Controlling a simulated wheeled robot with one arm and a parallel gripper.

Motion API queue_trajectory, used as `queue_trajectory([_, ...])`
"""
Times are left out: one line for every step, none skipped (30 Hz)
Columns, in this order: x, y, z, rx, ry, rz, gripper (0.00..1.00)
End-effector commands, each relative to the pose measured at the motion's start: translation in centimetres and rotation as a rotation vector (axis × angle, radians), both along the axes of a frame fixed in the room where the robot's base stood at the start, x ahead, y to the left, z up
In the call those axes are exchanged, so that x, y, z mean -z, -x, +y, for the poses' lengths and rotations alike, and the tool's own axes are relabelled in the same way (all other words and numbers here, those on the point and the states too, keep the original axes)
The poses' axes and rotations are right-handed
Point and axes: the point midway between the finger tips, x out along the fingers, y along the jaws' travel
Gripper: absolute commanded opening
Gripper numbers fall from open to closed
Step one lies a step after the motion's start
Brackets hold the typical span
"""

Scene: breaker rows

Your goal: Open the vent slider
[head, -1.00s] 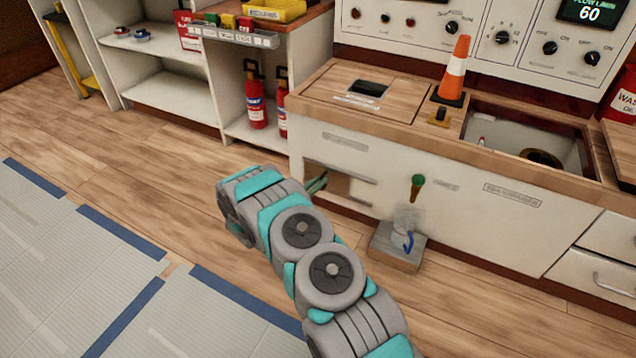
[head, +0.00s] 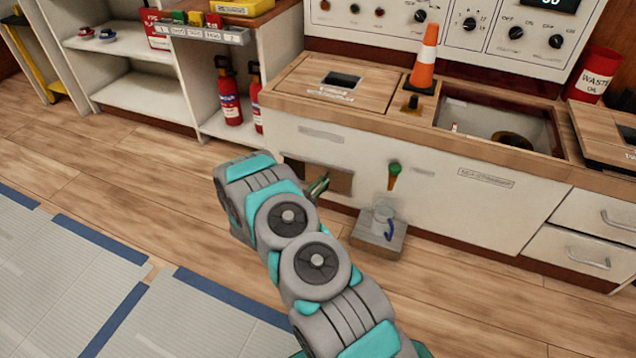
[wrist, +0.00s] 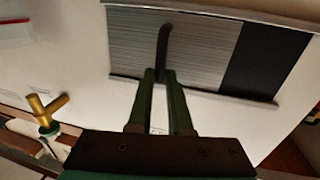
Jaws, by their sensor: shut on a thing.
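The vent slider is a grey slatted panel (wrist: 200,45) set between two rails in the white cabinet front. A dark upright handle (wrist: 164,45) stands out from it. My gripper (wrist: 163,73) is shut on this handle in the wrist view. A dark opening (wrist: 264,60) shows beside the panel, at its right in the wrist view. In the head view, my gripper (head: 318,186) is at the low vent, and the vent panel (head: 340,182) shows brownish to its right. The dark opening (head: 293,168) is at its left, partly hidden by my arm.
A green-topped handle (head: 394,174) on the cabinet front is right of the vent, above a grey block (head: 378,240) on the floor. Two fire extinguishers (head: 229,95) stand at the left. The wooden floor (head: 120,170) at left is clear.

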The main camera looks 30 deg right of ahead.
Motion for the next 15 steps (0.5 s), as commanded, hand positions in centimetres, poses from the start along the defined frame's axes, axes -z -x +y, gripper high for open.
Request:
queue_trajectory([-0.07, -0.06, -0.05, 0.000, 0.001, -0.003, 0.00])
queue_trajectory([-0.08, -0.07, -0.04, 0.000, 0.001, -0.003, 0.20])
queue_trajectory([-0.08, -0.07, -0.03, 0.000, 0.001, -0.003, 0.24])
queue_trajectory([-0.07, -0.08, -0.03, 0.000, 0.001, -0.003, 0.28])
queue_trajectory([-0.07, -0.08, -0.02, 0.000, 0.001, -0.003, 0.31])
queue_trajectory([-0.06, -0.08, 0.00, 0.000, 0.000, -0.001, 0.36])
queue_trajectory([-0.06, -0.08, 0.00, -0.001, 0.000, -0.001, 0.39])
queue_trajectory([-0.04, -0.08, 0.00, -0.001, 0.000, -0.001, 0.42])
queue_trajectory([-0.04, -0.08, 0.00, -0.001, 0.000, -0.001, 0.44])
queue_trajectory([-0.04, -0.08, 0.02, -0.001, 0.000, -0.001, 0.44])
queue_trajectory([-0.04, -0.08, 0.02, -0.001, 0.000, -0.001, 0.44])
queue_trajectory([-0.02, -0.08, 0.03, -0.001, 0.000, -0.001, 0.44])
queue_trajectory([-0.02, -0.08, 0.03, -0.001, 0.000, -0.001, 0.44])
queue_trajectory([-0.02, -0.08, 0.03, -0.001, 0.000, -0.001, 0.44])
queue_trajectory([-0.02, -0.08, 0.05, -0.001, 0.001, 0.000, 0.44])
